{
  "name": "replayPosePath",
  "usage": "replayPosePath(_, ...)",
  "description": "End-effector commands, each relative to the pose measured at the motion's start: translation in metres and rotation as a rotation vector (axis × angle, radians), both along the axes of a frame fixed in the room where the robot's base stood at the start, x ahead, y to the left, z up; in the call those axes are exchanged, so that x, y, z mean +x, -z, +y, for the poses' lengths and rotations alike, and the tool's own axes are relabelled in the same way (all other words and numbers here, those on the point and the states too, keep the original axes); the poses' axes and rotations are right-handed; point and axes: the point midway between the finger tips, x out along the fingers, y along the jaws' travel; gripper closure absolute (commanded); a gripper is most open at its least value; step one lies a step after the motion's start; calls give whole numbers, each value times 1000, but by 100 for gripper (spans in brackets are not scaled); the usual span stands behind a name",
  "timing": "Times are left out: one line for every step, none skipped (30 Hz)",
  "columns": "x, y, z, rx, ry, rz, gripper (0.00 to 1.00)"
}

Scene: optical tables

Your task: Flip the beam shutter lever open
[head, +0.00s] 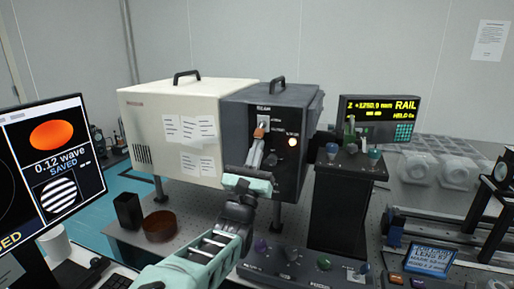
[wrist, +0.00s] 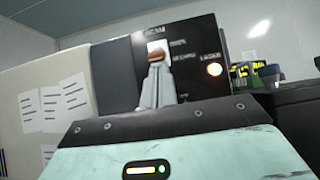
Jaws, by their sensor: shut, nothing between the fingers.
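The beam shutter is on the front of a dark grey box (head: 285,105) marked BEAM, which also shows in the wrist view (wrist: 200,60). Its lever has an orange-brown tip (head: 259,133) in front of a pale plate (head: 263,121); the tip also shows in the wrist view (wrist: 155,56). My gripper (head: 256,146) is shut and empty, its fingertips right at the underside of the lever tip. In the wrist view the grey fingers (wrist: 157,72) point up at the tip. I cannot tell whether they touch. The fingers hide the lower part of the plate.
A lit round lamp (head: 292,142) is right of the lever. A cream box (head: 175,120) adjoins on the left. A black pedestal with knobs (head: 340,205) stands close on the right, and a knob panel (head: 300,262) is in front. A monitor (head: 55,165) is at left.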

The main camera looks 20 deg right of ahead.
Motion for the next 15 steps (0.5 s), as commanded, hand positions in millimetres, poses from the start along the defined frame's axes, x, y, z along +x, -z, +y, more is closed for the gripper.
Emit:
replayPosePath(0, -2, 0, 4, 0, 6, 100)
replayPosePath(-1, -2, 0, 6, 0, 9, 100)
replayPosePath(-1, -2, 1, 9, 0, 13, 100)
replayPosePath(-1, -3, 1, 12, 0, 16, 100)
replayPosePath(-1, -3, 1, 15, -1, 20, 100)
replayPosePath(-2, -3, 1, 18, -1, 24, 100)
replayPosePath(-2, -4, 1, 21, -1, 28, 100)
replayPosePath(-2, -4, 1, 24, 0, 31, 100)
replayPosePath(-2, -4, 1, 28, 0, 36, 100)
replayPosePath(-2, -5, 2, 31, 0, 40, 100)
replayPosePath(-3, -5, 2, 34, 0, 44, 100)
replayPosePath(-3, -5, 2, 38, -1, 51, 100)
replayPosePath(-3, -5, 2, 41, 0, 57, 100)
replayPosePath(-3, -6, 2, 45, 0, 61, 100)
replayPosePath(-3, -6, 3, 49, 0, 68, 100)
